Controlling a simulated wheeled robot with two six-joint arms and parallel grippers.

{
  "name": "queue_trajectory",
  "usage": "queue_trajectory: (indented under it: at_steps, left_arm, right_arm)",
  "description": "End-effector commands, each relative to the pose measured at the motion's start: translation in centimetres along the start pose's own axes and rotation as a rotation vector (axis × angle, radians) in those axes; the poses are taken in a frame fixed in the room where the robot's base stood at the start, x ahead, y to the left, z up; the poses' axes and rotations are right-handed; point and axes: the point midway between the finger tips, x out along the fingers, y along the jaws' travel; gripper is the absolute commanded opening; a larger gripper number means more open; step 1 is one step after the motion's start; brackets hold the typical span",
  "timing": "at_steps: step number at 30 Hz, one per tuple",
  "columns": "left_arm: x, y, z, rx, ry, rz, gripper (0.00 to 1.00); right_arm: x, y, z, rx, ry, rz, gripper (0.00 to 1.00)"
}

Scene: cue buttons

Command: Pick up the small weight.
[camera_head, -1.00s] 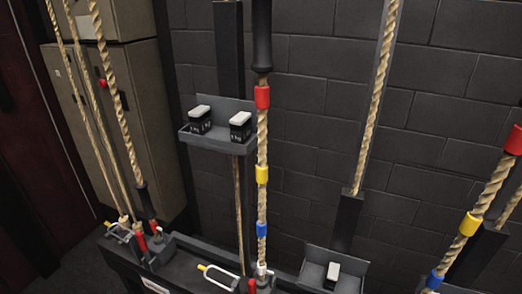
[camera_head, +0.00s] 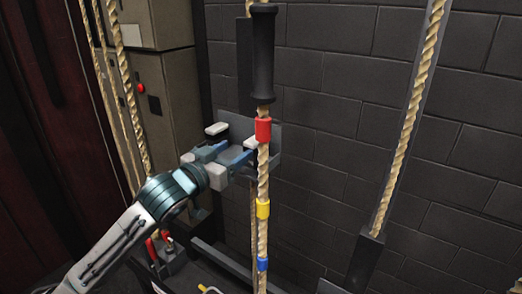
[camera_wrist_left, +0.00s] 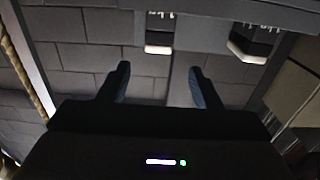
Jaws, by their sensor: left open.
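Two dark weights with pale tops are on the grey shelf tray (camera_head: 273,146). In the head view the left weight's pale top (camera_head: 217,128) shows, and the right weight's top (camera_head: 251,143) is partly hidden by my gripper and the rope. The wrist view shows the same tray inverted, with one weight (camera_wrist_left: 160,35) near the middle and another (camera_wrist_left: 253,42) at right. My left gripper (camera_head: 233,153) is open in front of the tray. Its fingers (camera_wrist_left: 158,82) are apart, with nothing between them.
A hanging rope with red, yellow and blue bands (camera_head: 263,186) runs close beside my left gripper. Another rope (camera_head: 408,130) hangs at right. A cabinet (camera_head: 165,95) stands at left, with ropes before it. A dark block wall (camera_head: 340,110) is behind.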

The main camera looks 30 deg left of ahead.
Motion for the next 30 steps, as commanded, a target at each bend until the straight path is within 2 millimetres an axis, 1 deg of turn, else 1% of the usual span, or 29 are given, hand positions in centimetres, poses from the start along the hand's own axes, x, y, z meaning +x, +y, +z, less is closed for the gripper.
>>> queue_trajectory:
  at_steps: [1,9,17,20,25,27,30]
  left_arm:
    - [0.6,0.0,-0.2,-0.008,0.001,0.0,0.58]
    - [3.5,0.1,-0.1,-0.006,0.0,0.001,0.58]
    - [4.6,0.1,0.0,-0.002,-0.001,0.001,0.58]
    - [5.5,0.2,-0.1,-0.004,-0.001,0.001,0.58]
    - [7.5,0.3,0.1,-0.005,-0.002,0.001,0.58]
    - [8.5,0.3,0.2,-0.004,-0.002,0.0,0.58]
    - [9.3,0.3,0.3,-0.001,-0.001,0.001,0.58]
  right_arm:
    - [-0.5,0.1,0.0,0.0,-0.001,0.0,0.0]
    - [-1.5,0.4,0.0,-0.002,-0.002,0.003,0.0]
    - [-2.0,1.0,-0.1,-0.004,-0.002,0.009,0.0]
    - [-2.7,1.1,-0.1,-0.004,-0.002,0.009,0.0]
    - [-4.2,1.1,-0.3,-0.004,-0.002,0.009,0.0]
    - [-4.6,1.1,-0.3,-0.003,-0.001,0.008,0.0]
    - [-4.8,0.9,-0.4,-0.003,-0.001,0.006,0.0]
